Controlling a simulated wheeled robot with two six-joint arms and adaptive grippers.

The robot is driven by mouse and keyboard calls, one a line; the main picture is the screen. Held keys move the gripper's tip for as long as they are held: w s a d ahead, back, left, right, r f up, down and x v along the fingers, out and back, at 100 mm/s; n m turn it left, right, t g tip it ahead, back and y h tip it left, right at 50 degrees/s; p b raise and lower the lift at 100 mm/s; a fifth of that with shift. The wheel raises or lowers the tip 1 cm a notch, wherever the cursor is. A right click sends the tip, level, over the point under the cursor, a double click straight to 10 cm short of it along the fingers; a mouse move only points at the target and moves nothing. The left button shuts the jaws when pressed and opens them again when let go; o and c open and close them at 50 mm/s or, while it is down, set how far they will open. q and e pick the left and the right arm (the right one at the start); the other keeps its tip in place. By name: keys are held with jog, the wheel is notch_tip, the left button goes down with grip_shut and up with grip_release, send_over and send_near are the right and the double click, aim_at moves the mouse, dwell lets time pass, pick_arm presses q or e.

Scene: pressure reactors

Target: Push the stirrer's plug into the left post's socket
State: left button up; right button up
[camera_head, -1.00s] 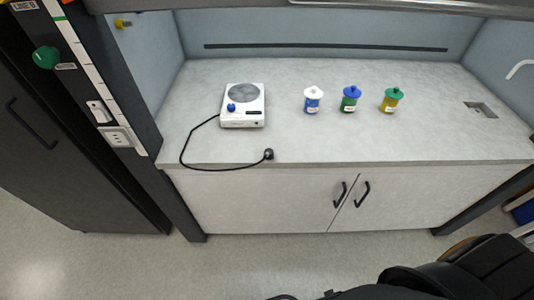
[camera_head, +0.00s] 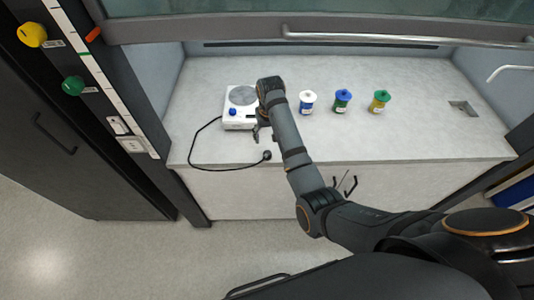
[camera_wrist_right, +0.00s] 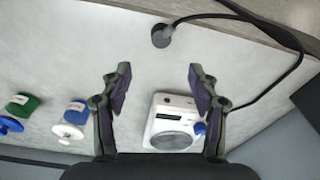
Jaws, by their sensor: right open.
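The stirrer (camera_head: 238,119) is a white box with a grey round plate and a blue knob, at the left of the bench. Its black cable loops left to a black plug (camera_head: 267,155) lying near the bench's front edge. The left post's socket (camera_head: 131,145) is a white plate low on the dark post, with a switch above it. My right gripper (camera_head: 258,133) is above the bench beside the stirrer. In the right wrist view its fingers (camera_wrist_right: 158,85) are spread and empty, with the plug (camera_wrist_right: 162,36) beyond them. My left gripper is not in view.
Three lidded jars stand right of the stirrer: white-lidded (camera_head: 307,103), blue-lidded (camera_head: 342,102) and green-lidded (camera_head: 379,102). A small sink recess (camera_head: 464,108) is at the far right. The raised sash (camera_head: 400,38) spans the top. The bench right of the plug is clear.

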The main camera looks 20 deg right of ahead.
jog(key=shift+s, duration=0.2)
send_over(267, 153)
notch_tip(267, 153, down, 5)
jog(key=shift+d+f+p, duration=0.15)
jog(key=shift+p, duration=0.25)
notch_tip(267, 153, down, 5)
jog(key=shift+s+r+p, duration=0.15)
jog(key=shift+p, duration=0.55)
jog(key=shift+f, duration=0.25)
